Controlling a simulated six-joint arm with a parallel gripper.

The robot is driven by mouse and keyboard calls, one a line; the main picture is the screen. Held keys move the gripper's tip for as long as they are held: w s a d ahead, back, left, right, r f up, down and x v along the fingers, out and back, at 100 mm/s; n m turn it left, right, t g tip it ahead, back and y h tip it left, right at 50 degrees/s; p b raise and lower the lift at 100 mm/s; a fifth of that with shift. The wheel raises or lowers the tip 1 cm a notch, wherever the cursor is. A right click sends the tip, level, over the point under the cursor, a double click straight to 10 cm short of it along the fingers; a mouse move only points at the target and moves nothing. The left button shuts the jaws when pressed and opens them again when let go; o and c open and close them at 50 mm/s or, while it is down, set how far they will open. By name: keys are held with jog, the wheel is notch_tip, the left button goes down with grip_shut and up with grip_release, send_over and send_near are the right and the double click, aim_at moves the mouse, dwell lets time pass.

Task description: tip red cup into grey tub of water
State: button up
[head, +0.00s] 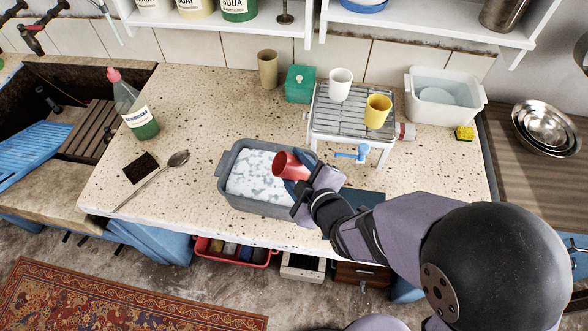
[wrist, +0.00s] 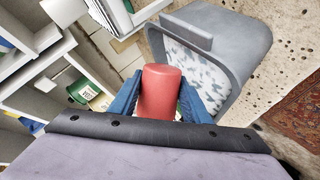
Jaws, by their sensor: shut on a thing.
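The red cup (head: 290,165) is tilted on its side above the right part of the grey tub, its mouth toward the left in the head view. In the wrist view the red cup (wrist: 161,92) sits between two blue fingers. My gripper (head: 300,178) is shut on it; it also shows in the wrist view (wrist: 160,98). The grey tub (head: 232,198) stands on the speckled counter and holds water with white foam. In the wrist view the tub (wrist: 235,30) lies beyond the cup. The inside of the cup is mostly hidden.
A metal rack (head: 335,122) behind the gripper carries a white cup (head: 340,84) and a yellow cup (head: 377,111).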

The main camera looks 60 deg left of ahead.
dwell(0.4)
jog(key=shift+w+d+m+g+y, duration=0.15)
jog(key=shift+w+m+g+y, duration=0.1)
jog(key=shift+m+g+y, duration=0.35)
jog(key=shift+f+m+b, duration=0.15)
jog(key=shift+m+b, duration=0.15)
jog(key=shift+b, duration=0.15)
jog(key=shift+m+y+b, duration=0.3)
jog(key=shift+b, duration=0.1)
jog(key=shift+r, duration=0.2)
jog(key=shift+r+p, duration=0.15)
jog(key=shift+p, duration=0.45)
jog(key=shift+f, duration=0.2)
